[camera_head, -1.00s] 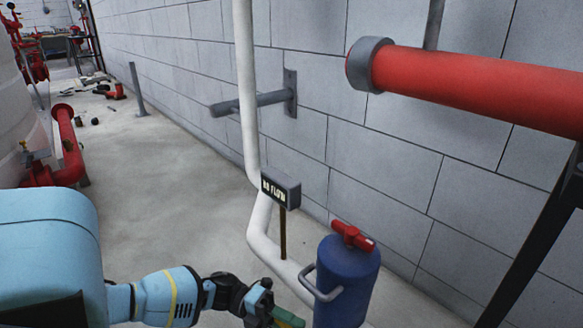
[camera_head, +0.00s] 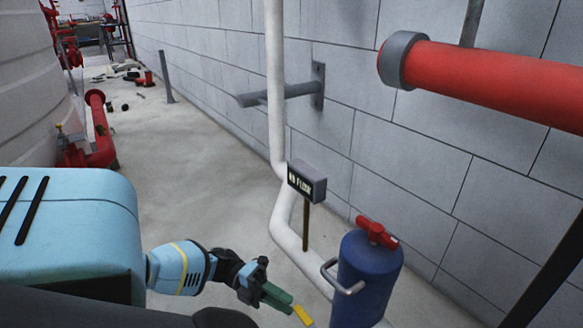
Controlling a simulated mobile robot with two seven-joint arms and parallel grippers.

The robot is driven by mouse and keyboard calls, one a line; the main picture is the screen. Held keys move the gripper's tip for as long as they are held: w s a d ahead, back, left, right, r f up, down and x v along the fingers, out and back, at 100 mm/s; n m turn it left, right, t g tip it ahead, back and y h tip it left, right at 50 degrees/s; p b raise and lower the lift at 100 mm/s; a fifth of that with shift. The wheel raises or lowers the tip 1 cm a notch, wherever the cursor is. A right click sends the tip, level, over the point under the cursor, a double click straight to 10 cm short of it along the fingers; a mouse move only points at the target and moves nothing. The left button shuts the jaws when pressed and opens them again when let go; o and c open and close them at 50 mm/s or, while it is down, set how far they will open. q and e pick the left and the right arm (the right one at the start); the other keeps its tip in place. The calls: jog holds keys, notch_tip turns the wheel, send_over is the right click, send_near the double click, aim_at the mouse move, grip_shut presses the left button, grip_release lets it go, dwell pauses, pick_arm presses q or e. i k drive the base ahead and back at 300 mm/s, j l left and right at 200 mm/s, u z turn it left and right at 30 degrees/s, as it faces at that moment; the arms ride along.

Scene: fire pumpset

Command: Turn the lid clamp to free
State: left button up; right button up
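The lid clamp looks to be the red T-shaped handle (camera_head: 377,232) on top of a blue cylinder (camera_head: 370,270) at the lower right of the head view. A grey loop handle (camera_head: 343,280) sticks out from the cylinder's left side. My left gripper (camera_head: 290,308) is low in the picture, left of the cylinder and below the red handle, apart from both. Its green finger and a yellow piece at the tip show, but the gap between the fingers cannot be made out. My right gripper is not in view.
A white pipe (camera_head: 276,90) runs down and bends behind the cylinder. A red pipe (camera_head: 490,85) crosses the upper right. The block wall (camera_head: 420,170) is behind; open floor (camera_head: 200,170) lies left.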

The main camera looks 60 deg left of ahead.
aim_at(377, 233)
jog(key=k+j, duration=0.1)
jog(key=j, duration=0.25)
jog(key=k+j, duration=0.15)
jog(key=j, duration=0.15)
jog(key=k+j, duration=0.1)
jog(key=j, duration=0.25)
jog(key=k+j, duration=0.15)
jog(key=j, duration=0.15)
